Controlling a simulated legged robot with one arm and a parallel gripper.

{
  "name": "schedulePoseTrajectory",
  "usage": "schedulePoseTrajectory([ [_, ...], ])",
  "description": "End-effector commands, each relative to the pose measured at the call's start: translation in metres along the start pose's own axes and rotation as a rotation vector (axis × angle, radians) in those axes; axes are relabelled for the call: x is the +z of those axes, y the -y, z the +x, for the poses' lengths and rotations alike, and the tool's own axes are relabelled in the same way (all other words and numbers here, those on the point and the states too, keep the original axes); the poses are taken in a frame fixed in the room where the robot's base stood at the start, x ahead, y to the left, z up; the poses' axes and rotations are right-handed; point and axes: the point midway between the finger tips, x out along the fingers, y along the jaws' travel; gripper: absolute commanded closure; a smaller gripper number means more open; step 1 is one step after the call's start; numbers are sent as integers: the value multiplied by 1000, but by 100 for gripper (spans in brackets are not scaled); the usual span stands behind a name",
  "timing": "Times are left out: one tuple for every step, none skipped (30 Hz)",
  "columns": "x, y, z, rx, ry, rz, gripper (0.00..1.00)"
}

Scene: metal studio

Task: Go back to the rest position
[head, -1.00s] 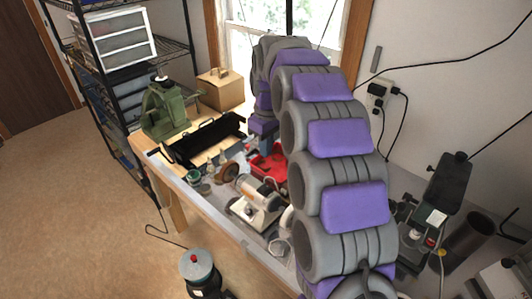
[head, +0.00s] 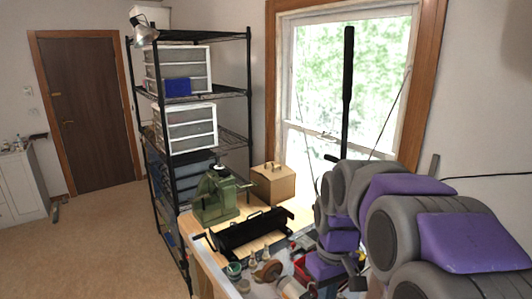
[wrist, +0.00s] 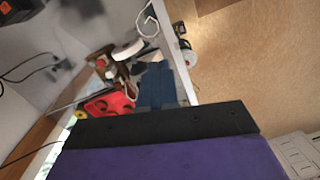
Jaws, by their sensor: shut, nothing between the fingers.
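My gripper (head: 330,288) is at the bottom of the head view, at the end of my grey and purple arm, over the cluttered workbench (head: 202,262). It is partly cut off by the frame edge. In the wrist view its narrow dark blue end (wrist: 155,85) points at the bench, beyond a black and purple part of mine. The jaws are shut, with nothing held between them. A red tray (wrist: 108,103) shows near the gripper in the wrist view.
The floor (head: 100,235) at left is open.

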Motion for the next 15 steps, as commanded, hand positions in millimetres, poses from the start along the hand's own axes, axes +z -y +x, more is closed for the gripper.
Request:
schedulePoseTrajectory([
  [19, 7, 1, 1, 4, 25, 100],
  [29, 11, 3, 1, 8, 41, 100],
  [42, 16, 5, 1, 13, 62, 100],
  [53, 21, 7, 1, 18, 79, 100],
  [63, 25, 10, 2, 23, 95, 100],
  [77, 30, 13, 3, 29, 118, 100],
  [87, 34, 16, 3, 34, 134, 100],
  [97, 38, 19, 5, 37, 151, 100],
  [110, 43, 23, 6, 43, 174, 100],
  [121, 47, 27, 8, 46, 191, 100],
  [130, 50, 30, 9, 48, 209, 100],
  [144, 56, 36, 10, 56, 232, 100],
  [155, 59, 40, 11, 59, 251, 100],
  [164, 63, 43, 12, 63, 267, 100],
  [178, 68, 50, 12, 71, 291, 100],
])
